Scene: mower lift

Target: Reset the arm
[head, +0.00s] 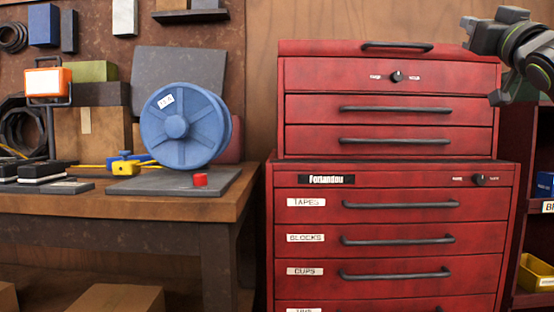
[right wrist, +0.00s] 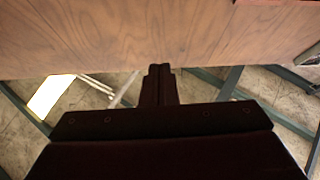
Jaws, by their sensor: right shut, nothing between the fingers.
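My right gripper (head: 470,34) shows at the upper right of the head view, dark grey with a green ring at its wrist. It points left, in front of the right part of the red tool chest (head: 390,75), and appears clear of it. In the right wrist view its dark fingers (right wrist: 160,72) are together with nothing between them. Behind the fingertips there is a wooden surface (right wrist: 150,35). My left gripper is in neither view.
The chest's labelled drawers look shut. A shelf with a yellow bin (head: 535,272) stands at the right.

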